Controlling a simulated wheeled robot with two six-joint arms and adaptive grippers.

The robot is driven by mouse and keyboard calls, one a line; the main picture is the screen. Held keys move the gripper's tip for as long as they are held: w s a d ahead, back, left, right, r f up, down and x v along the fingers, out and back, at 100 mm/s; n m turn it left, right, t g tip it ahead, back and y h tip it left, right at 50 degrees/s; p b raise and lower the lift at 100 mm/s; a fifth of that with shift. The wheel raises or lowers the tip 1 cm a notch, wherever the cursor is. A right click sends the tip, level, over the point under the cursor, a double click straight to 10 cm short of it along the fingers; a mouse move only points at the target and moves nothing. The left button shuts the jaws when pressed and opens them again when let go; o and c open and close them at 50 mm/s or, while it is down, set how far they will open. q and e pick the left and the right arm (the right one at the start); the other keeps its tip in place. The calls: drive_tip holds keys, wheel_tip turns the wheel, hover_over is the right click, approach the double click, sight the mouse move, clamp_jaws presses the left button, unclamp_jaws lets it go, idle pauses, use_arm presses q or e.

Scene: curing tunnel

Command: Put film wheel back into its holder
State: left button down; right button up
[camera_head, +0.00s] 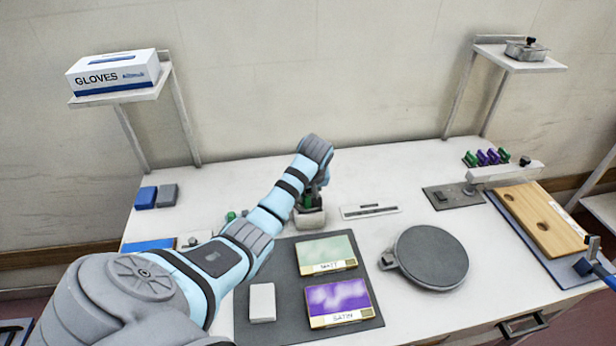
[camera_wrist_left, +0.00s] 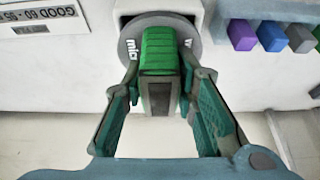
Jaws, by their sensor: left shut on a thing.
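The film wheel is a grey disc with printed marks and a green grip (camera_wrist_left: 160,48), seen in the left wrist view. My left gripper (camera_wrist_left: 160,75) is shut on the green grip, with one finger on each side. In the head view the green grip (camera_head: 307,203) shows just below my left gripper (camera_head: 312,190), partly hidden by the wrist. The pale block-like holder (camera_head: 310,219) stands directly under it, behind the dark mat. In the left wrist view the disc overlaps the holder's edge; I cannot tell whether it is fully seated.
A white gauge strip (camera_head: 371,211) lies right of the holder. A dark mat (camera_head: 283,258) with green and purple panels is in front, and a round grey plate (camera_head: 431,257) stands to its right. Coloured blocks (camera_wrist_left: 271,36) sit beside the holder. My left arm hides the left-middle table.

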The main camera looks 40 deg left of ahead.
use_arm(q)
drive_tip(key=shift+f, duration=0.25)
drive_tip(key=c, duration=1.2)
unclamp_jaws()
drive_tip(key=shift+o, duration=0.5)
drive_tip(key=shift+o, duration=1.4)
drive_tip(key=shift+r, duration=0.1)
